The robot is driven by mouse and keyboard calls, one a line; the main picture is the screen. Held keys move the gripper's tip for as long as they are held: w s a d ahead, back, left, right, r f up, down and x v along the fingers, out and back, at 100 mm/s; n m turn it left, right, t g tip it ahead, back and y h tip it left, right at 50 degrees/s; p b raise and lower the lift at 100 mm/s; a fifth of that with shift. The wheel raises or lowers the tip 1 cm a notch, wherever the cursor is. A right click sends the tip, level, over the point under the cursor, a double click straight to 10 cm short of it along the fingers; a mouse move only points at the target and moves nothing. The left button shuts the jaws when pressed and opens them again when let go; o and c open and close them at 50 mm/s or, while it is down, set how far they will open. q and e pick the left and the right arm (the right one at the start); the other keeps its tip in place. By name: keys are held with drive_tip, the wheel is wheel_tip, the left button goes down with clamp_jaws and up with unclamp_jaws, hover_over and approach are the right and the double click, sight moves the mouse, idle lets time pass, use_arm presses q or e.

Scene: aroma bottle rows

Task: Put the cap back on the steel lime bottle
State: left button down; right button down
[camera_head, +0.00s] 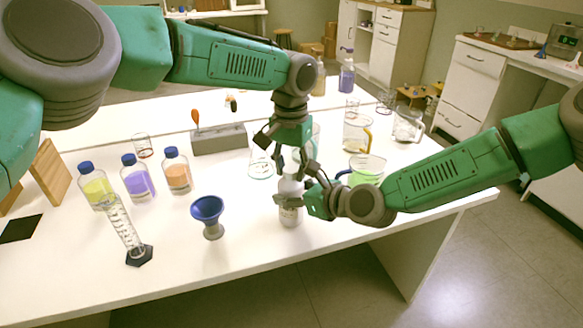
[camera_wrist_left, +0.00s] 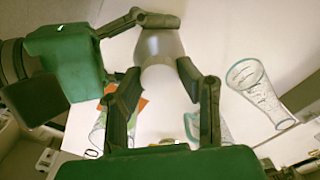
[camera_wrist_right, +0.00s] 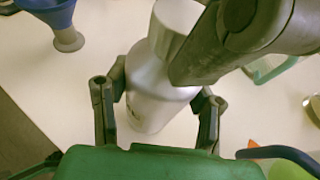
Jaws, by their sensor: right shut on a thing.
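The steel bottle (camera_head: 290,216) stands upright near the front of the table, its grey body also clear in the right wrist view (camera_wrist_right: 150,95). My right gripper (camera_head: 283,201) is shut around its body from the right side. A pale cap (camera_wrist_right: 178,22) is at the bottle's top, in line with the neck; whether it is fully seated I cannot tell. My left gripper (camera_wrist_left: 157,75) points down over the bottle, its fingers on either side of the cap with a small gap seeming to show. One left finger covers part of the cap in the right wrist view.
A blue funnel (camera_head: 207,210) stands left of the bottle and a beaker of green liquid (camera_head: 367,170) to its right, behind my right arm. A graduated cylinder (camera_head: 124,227) and several blue-capped bottles (camera_head: 138,180) are at left. The table front between funnel and bottle is clear.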

use_arm(q)
drive_tip(key=c, duration=1)
unclamp_jaws()
drive_tip(key=shift+c, duration=0.2)
wheel_tip(320, 180, up, 12)
drive_tip(key=shift+w, duration=0.2)
use_arm(e)
drive_tip(key=c, duration=0.6)
unclamp_jaws()
